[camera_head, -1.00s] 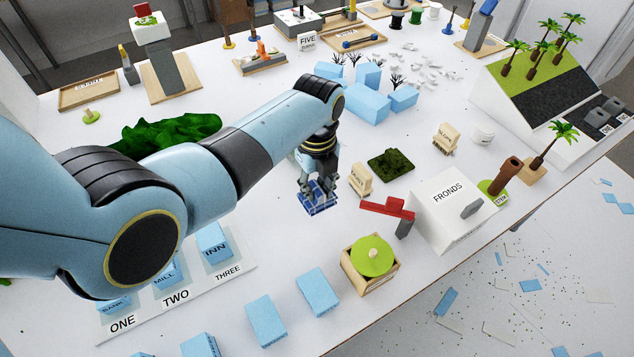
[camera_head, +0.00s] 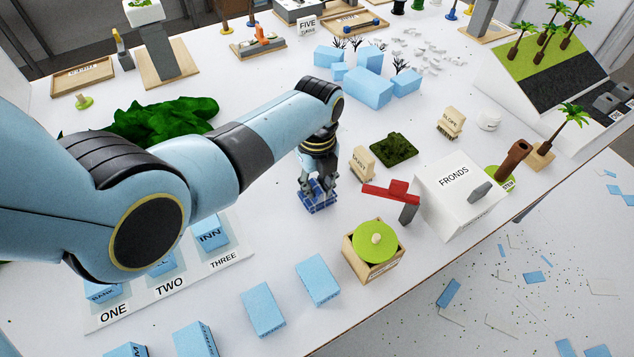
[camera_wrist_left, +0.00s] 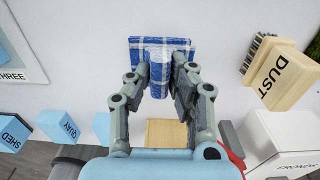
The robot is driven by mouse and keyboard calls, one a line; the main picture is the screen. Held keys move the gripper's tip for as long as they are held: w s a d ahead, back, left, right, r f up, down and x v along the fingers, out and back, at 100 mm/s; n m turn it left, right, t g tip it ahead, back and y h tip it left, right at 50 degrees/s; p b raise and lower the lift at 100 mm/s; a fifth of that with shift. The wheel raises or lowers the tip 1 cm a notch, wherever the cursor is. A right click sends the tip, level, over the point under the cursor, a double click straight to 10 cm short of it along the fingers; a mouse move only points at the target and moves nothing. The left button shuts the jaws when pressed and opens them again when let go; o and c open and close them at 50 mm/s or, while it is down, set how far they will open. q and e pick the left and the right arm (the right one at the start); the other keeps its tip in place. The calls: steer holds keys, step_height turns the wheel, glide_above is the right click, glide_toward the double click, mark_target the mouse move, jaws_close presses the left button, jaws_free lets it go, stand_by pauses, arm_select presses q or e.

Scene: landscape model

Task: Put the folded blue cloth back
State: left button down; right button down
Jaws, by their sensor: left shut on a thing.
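The folded blue cloth (camera_head: 318,200) has a white check pattern and lies in the grip of my left gripper (camera_head: 314,186). In the left wrist view the cloth (camera_wrist_left: 161,44) shows between and beyond the fingertips (camera_wrist_left: 160,72), with a fold pinched between them. The gripper points down over the white table (camera_head: 130,225), left of the DUST brush (camera_head: 362,163). I cannot tell whether the cloth touches the table. My right gripper is not in view.
A red-topped tool (camera_head: 391,192) and the white FRONDS box (camera_head: 448,194) stand to the right. A wooden box with a green disc (camera_head: 376,244) and blue blocks (camera_head: 263,309) stand nearer the front edge. Blue buildings (camera_head: 368,86) stand behind. Bare table surrounds the cloth.

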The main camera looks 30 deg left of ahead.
arm_select(q)
steer(key=shift+f, duration=0.25)
stand_by(0.6)
steer(key=c, duration=1.1)
jaws_free()
steer(key=shift+w+r, duration=0.1)
steer(key=shift+r, duration=5.9)
